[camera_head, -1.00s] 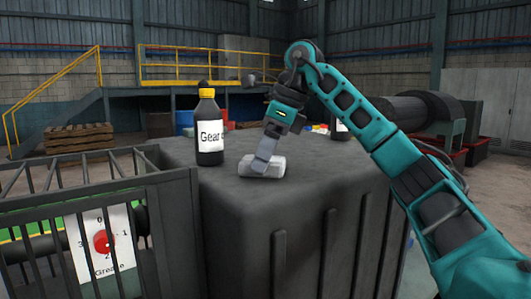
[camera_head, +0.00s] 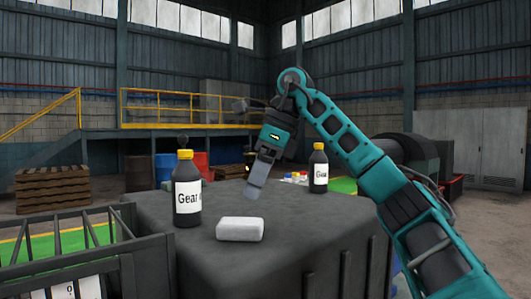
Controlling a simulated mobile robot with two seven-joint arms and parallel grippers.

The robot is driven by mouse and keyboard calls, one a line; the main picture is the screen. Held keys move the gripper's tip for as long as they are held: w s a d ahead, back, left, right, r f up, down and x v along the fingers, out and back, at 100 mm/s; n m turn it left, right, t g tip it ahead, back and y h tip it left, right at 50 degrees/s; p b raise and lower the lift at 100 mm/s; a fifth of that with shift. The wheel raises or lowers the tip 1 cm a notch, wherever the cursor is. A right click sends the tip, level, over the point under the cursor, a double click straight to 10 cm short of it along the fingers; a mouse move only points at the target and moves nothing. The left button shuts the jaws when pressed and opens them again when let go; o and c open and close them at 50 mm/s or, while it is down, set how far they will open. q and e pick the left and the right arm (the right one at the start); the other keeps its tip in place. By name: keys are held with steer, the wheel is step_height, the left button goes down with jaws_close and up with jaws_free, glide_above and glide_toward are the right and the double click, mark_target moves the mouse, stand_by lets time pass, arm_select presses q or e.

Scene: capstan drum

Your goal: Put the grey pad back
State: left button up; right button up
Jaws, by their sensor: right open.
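The grey pad (camera_head: 240,229) is a pale, rounded block. It lies flat on top of the dark grey crate (camera_head: 150,208), near its front edge. My right gripper (camera_head: 254,193) is open and empty above and slightly behind the pad, with a gap between its fingertips and the pad. The teal right arm comes in from the right. My left gripper does not show.
A black bottle with a yellow cap and "Gear" label (camera_head: 187,190) stands left of the pad. A second such bottle (camera_head: 318,168) stands farther back on the right, beside small coloured items (camera_head: 294,177). A dark barred cage (camera_head: 75,268) is at the lower left.

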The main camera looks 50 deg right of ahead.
steer(key=shift+v, duration=2.1)
steer(key=shift+d, duration=0.1)
